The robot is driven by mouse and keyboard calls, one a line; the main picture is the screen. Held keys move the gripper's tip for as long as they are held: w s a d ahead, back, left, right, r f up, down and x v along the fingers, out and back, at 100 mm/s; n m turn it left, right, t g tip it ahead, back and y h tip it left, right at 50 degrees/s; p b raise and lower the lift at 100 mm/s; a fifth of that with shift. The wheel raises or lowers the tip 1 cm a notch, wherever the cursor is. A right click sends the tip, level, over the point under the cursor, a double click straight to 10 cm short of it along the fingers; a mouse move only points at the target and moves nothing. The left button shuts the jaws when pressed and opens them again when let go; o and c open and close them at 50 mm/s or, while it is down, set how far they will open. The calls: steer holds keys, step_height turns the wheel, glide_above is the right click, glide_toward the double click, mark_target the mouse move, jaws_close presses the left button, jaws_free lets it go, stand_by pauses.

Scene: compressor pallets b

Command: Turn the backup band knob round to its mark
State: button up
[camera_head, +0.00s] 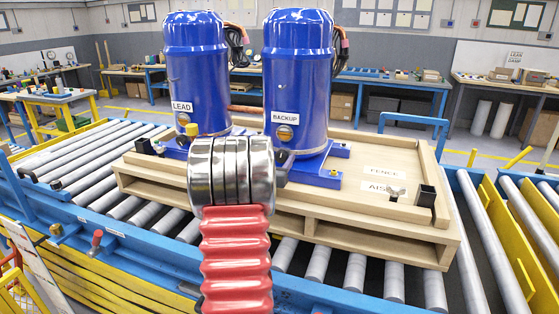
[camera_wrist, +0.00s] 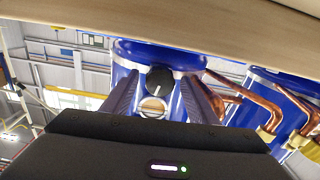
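The backup compressor (camera_head: 297,75) is a blue upright cylinder with a BACKUP label, standing on the wooden pallet. In the wrist view, which is upside down, its blue body (camera_wrist: 125,55) fills the middle. The black band knob (camera_wrist: 159,78) shows there with a pale line on its face, near the pallet end of the compressor. A round brass-rimmed sight glass (camera_wrist: 152,107) is beside it. My gripper (camera_wrist: 161,82) is open, its dark fingers on either side of the knob with visible gaps. My silver wrist and red arm hide most of the knob area in the head view.
The lead compressor (camera_head: 195,75) stands to the left on the same pallet (camera_head: 370,222). FENCE and AISLE labels, a wing nut (camera_head: 396,193) and a black post (camera_head: 426,195) are at the pallet's right. Copper pipes (camera_wrist: 222,88) run beside the gripper. Rollers (camera_head: 480,245) surround the pallet.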

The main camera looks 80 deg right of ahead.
steer(key=c, duration=1.1)
steer(key=shift+o, duration=0.2)
steer(key=shift+n, duration=1.4)
steer(key=o, duration=1.1)
steer(key=shift+c, duration=0.2)
steer(key=shift+a, duration=0.1)
